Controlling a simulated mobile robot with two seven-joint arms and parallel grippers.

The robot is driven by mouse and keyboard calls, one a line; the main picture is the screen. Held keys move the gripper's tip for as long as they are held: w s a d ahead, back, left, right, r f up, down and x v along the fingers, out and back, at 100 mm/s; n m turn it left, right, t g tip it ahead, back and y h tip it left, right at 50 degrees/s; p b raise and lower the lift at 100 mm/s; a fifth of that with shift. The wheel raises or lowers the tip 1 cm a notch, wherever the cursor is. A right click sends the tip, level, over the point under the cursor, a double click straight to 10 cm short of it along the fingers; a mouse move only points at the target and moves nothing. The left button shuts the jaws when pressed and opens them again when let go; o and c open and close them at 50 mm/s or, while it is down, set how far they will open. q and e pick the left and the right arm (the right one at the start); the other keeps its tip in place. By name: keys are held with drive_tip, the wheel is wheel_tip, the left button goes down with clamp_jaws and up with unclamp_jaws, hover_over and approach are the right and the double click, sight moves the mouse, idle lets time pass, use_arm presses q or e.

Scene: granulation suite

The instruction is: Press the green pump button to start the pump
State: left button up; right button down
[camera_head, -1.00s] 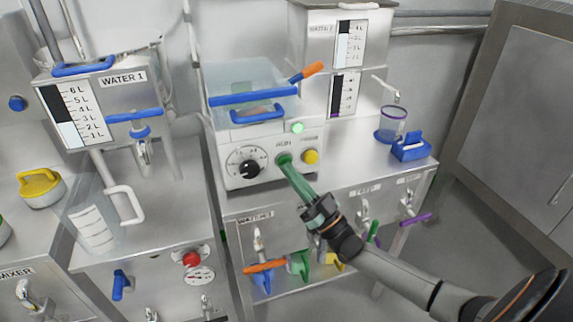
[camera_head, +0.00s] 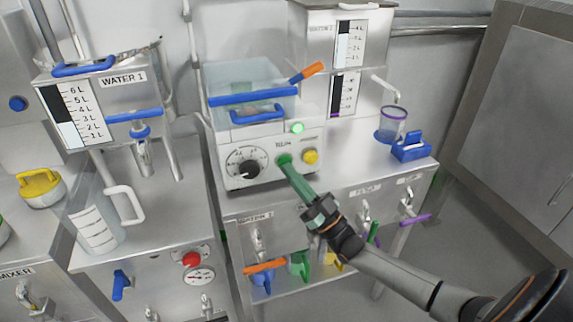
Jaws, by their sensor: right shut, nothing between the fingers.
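The green pump button (camera_head: 284,159) is on the front panel of a white pump unit (camera_head: 232,178), right of a black dial (camera_head: 246,165) and left of a yellow button (camera_head: 310,156). My right gripper (camera_head: 290,167) is shut and empty, its green fingers pointing up at the green button. Its tip is at the button's lower edge and seems to touch it; the exact contact is hard to tell. A green lamp (camera_head: 297,127) above the button is lit. My left gripper is not in view.
The WATER 1 tank (camera_head: 130,98) stands left, with a clear jug (camera_head: 97,230) below it. A purple-rimmed cup (camera_head: 391,124) and a blue holder (camera_head: 411,148) stand right on the bench. Several coloured valve handles hang below, near my right arm, including an orange one (camera_head: 264,267).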

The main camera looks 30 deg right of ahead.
drive_tip(key=shift+w, duration=0.15)
idle(0.3)
drive_tip(key=shift+w+d+b, duration=0.15)
drive_tip(key=shift+w+b, duration=0.05)
drive_tip(key=shift+b, duration=0.15)
drive_tip(key=shift+d+r, duration=0.1)
drive_tip(key=shift+r, duration=0.05)
idle(0.4)
drive_tip(key=shift+s+a+p, duration=0.25)
drive_tip(key=shift+s+p, duration=0.3)
drive_tip(key=shift+p, duration=0.25)
drive_tip(key=shift+s+a+f+p, duration=0.1)
drive_tip(key=shift+s+a+p, duration=0.1)
drive_tip(key=shift+s+p, duration=0.45)
drive_tip(key=shift+s+a+f+p, duration=0.1)
drive_tip(key=shift+s+a+p, duration=0.1)
drive_tip(key=shift+s, duration=0.8)
drive_tip(key=shift+s+a+p, duration=0.2)
drive_tip(key=shift+s+p, duration=0.25)
drive_tip(key=shift+s, duration=0.35)
